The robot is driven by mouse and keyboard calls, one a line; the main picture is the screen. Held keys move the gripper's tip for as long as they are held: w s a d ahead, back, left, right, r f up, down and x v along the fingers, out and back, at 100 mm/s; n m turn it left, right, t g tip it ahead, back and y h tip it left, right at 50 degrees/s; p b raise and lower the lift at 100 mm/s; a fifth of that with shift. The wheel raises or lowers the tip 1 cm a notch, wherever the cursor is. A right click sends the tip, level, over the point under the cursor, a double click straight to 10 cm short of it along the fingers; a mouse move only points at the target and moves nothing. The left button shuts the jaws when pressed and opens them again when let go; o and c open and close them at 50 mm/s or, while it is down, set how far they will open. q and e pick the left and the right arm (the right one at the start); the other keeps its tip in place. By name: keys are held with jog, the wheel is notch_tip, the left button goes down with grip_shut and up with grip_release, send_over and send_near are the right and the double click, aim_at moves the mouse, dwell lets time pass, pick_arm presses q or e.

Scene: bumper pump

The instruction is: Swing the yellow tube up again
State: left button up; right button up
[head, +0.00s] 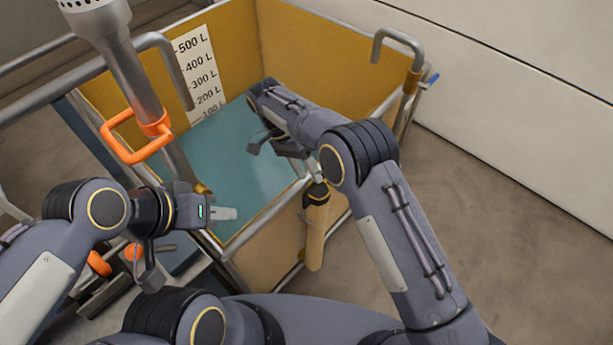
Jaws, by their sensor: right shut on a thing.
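The yellow tube (314,240) hangs down nearly upright at the outer near side of the yellow tank, with a dark band around its top. My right arm reaches over the tank's rim. My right gripper (316,173) is at the tube's dark upper end and is shut on it. The forearm and elbow partly cover the grip. My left gripper (223,213) is at the tank's near left rim, apart from the tube. Its pale fingertip points right; I cannot tell whether it is open.
The tank's walls (280,40) enclose a teal floor, with a litre scale (198,72) inside. A metal column (130,70) with an orange handle (135,152) stands at the left. Bent grey rails (400,38) edge the tank. Bare floor (500,200) lies to the right.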

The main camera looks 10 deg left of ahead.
jog(key=s+r, duration=0.1)
jog(key=r, duration=0.2)
jog(key=s+r, duration=0.2)
jog(key=r, duration=0.1)
jog(key=s+d+r, duration=0.1)
jog(key=s+r, duration=0.1)
jog(key=r, duration=0.1)
jog(key=shift+s, duration=0.1)
jog(key=s+d+r, duration=0.1)
jog(key=s+r, duration=0.2)
jog(key=s, duration=0.5)
jog(key=shift+s+d+r, duration=0.3)
jog(key=shift+r, duration=0.1)
